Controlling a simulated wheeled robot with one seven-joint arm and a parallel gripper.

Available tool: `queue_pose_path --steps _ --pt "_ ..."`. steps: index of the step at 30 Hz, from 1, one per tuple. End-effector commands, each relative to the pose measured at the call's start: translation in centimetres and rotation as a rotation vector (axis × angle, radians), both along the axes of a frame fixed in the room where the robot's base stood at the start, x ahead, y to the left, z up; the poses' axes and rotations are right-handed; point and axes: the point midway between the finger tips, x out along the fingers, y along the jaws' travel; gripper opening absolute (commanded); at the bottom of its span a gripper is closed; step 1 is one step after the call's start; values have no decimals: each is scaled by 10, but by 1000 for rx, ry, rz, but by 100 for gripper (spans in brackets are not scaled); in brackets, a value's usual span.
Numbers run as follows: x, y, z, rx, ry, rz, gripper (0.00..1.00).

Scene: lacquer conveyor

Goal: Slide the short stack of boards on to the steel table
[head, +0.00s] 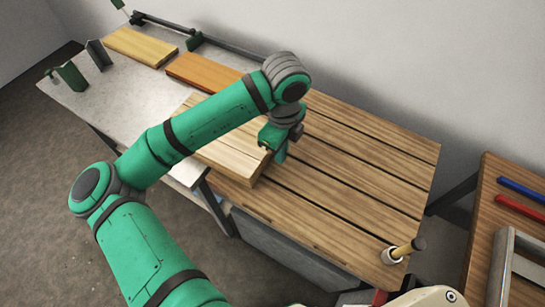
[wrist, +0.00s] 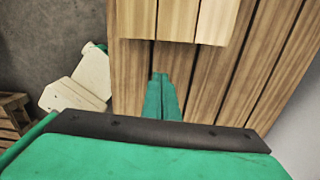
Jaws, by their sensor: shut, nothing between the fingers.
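The short stack of pale boards (head: 225,152) lies flat across the join between the slatted wooden table (head: 345,180) and the steel table (head: 110,98). Its left part reaches over the steel side, and my arm hides some of its top. My gripper (head: 279,155) is shut and empty, pointing down beside the stack's right end, over the slats. In the wrist view the stack (wrist: 175,20) is at the top, with its near end facing my closed fingers (wrist: 161,95). A small strip of slats shows between them; whether they touch is unclear.
A yellow board (head: 140,46) and an orange board (head: 203,72) lie along the steel table's back, near a dark rail. Green brackets (head: 72,76) stand at its left end. The right slats are clear.

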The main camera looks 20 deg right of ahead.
Motion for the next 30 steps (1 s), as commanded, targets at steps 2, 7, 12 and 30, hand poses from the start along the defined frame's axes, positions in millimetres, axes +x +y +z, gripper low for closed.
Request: queue_pose_path --steps 2,7,12,30 --pt "0 0 -8 0 1 0 0" --pt "-1 -1 -36 -1 4 1 0" --pt "-1 -1 -68 -2 2 1 0" --pt "33 23 -96 -4 0 4 0"
